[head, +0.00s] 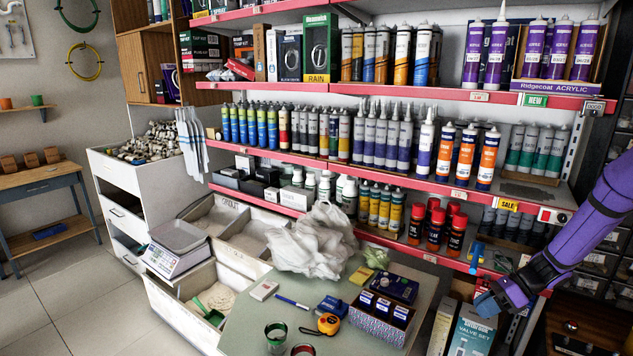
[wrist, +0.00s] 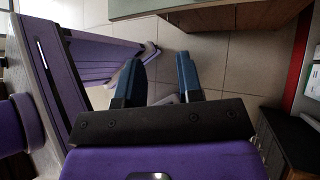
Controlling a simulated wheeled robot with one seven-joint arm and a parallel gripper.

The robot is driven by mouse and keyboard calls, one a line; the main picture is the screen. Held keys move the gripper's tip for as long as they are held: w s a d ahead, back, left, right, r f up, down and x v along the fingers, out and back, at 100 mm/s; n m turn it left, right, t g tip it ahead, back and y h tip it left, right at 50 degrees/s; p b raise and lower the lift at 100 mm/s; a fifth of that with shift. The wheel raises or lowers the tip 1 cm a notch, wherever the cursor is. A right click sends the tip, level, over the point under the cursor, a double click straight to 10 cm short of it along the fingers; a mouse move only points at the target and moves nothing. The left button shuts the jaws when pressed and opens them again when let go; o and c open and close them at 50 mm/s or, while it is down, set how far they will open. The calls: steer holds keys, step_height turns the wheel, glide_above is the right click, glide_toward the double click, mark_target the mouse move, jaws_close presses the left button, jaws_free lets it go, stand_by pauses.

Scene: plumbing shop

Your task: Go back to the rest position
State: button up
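My purple arm reaches in from the right edge of the head view. My gripper (head: 482,284) hangs at the lower right, in front of the shelves and to the right of the green counter. In the wrist view the fingers point toward the floor (wrist: 190,40).
The counter (head: 245,318) carries a box of small packs (head: 380,318), a tape measure (head: 328,323) and a crumpled white bag (head: 312,242). Red-edged shelves (head: 380,170) full of tubes stand behind. Boxes (head: 472,332) stand below my gripper. Tiled floor (head: 60,310) is clear at left.

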steer(key=s+a+r+n+h, duration=0.25)
steer(key=r+n, duration=0.25)
steer(key=r, duration=0.4)
steer(key=s+a+r+n+h, duration=0.2)
steer(key=s+a+r+n, duration=0.15)
steer(key=r, duration=0.45)
steer(key=s+a+r+n+h, duration=0.25)
steer(key=s+r+n, duration=0.2)
steer(key=r, duration=0.45)
steer(key=s+a+r+n+t+h, duration=0.1)
steer(key=s+r+n+t, duration=0.1)
steer(key=s+r+n, duration=0.3)
steer(key=s+a+r+n+t+h, duration=0.2)
steer(key=s+r+n, duration=0.3)
steer(key=s, duration=0.9)
steer(key=shift+n+t, duration=0.3)
steer(key=shift+n, duration=0.5)
steer(key=shift+a, duration=0.1)
